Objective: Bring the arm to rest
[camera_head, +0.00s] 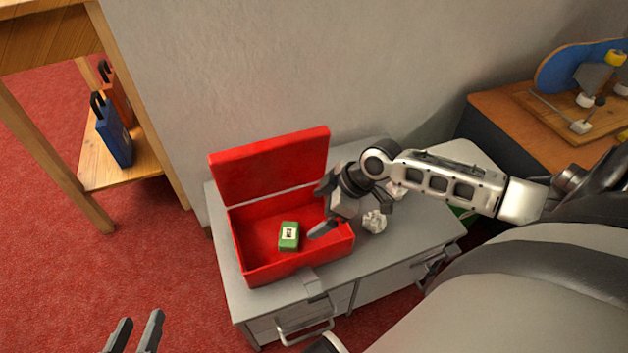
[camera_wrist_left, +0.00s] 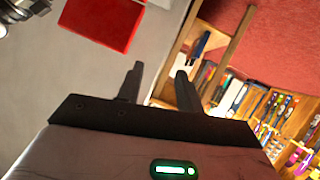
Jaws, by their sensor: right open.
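My right arm reaches in from the right in the head view, and its open gripper (camera_head: 324,228) hangs over the right side of an open red box (camera_head: 262,272). A small green box with a pale label (camera_head: 289,236) lies inside the red box, just left of that gripper and apart from it. My left gripper (camera_head: 136,330) shows at the bottom left edge over the red floor. In the left wrist view its two fingers (camera_wrist_left: 158,84) are apart with nothing between them.
The red box stands on a grey cabinet (camera_head: 400,249) with drawer handles, against a grey wall. Crumpled paper (camera_head: 374,221) lies beside the right gripper. A wooden table (camera_head: 120,168) with blue and orange padlock-shaped objects stands left. A skateboard (camera_head: 572,68) rests on a right-hand desk.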

